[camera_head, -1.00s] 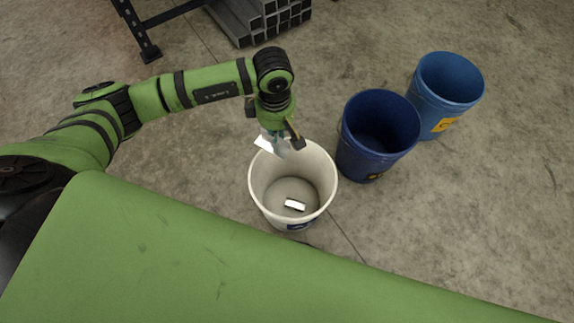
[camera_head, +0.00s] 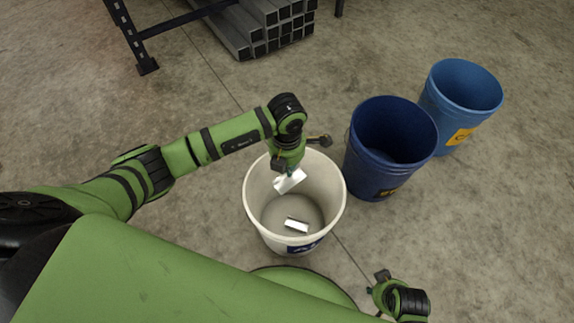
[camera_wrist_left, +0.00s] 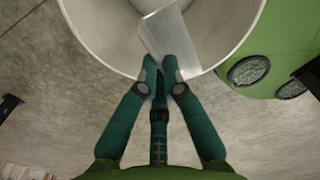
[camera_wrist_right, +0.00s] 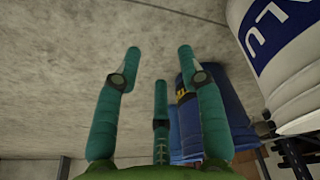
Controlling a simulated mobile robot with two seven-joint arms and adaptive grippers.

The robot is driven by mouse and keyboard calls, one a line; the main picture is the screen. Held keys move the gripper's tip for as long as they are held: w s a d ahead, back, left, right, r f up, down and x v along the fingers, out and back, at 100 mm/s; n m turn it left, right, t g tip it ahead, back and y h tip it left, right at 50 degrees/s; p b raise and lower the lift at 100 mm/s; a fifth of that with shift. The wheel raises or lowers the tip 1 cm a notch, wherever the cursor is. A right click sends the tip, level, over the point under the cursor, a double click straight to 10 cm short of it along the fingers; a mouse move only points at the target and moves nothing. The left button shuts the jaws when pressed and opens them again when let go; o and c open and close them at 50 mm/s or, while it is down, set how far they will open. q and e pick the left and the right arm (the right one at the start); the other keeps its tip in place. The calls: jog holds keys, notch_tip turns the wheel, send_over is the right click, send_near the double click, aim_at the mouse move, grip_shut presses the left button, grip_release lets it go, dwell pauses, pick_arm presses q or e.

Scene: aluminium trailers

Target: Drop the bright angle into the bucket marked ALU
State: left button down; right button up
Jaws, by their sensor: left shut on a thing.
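My left gripper (camera_head: 287,170) is shut on a bright metal angle (camera_head: 290,182), over the mouth of the white bucket (camera_head: 334,212). In the left wrist view the fingertips (camera_wrist_left: 161,64) pinch the near end of the angle (camera_wrist_left: 168,38), which extends out over the bucket's opening. The bucket's dark label is partly visible in the head view; the right wrist view shows it reading ALU (camera_wrist_right: 266,34). My right gripper (camera_wrist_right: 159,55) is open and empty, low in front, to the right of the white bucket.
A small bright metal piece (camera_head: 297,225) lies on the white bucket's floor. A dark blue bucket (camera_head: 372,170) and a lighter blue bucket (camera_head: 440,112) with yellow labels stand to its right. Square metal tubes (camera_head: 268,25) lie at the back. The concrete floor at right is clear.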

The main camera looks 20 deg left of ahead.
pick_arm(q)
jog(key=shift+f+b, duration=1.35)
jog(key=shift+f, duration=0.45)
pick_arm(e)
notch_tip(320, 180, up, 8)
jog(key=w, duration=0.1)
jog(key=shift+w+f+t, duration=0.15)
jog(key=shift+w+t, duration=0.15)
jog(key=shift+w, duration=0.05)
pick_arm(q)
jog(key=c, duration=1.3)
grip_release()
jog(key=shift+r, duration=0.1)
notch_tip(320, 180, up, 12)
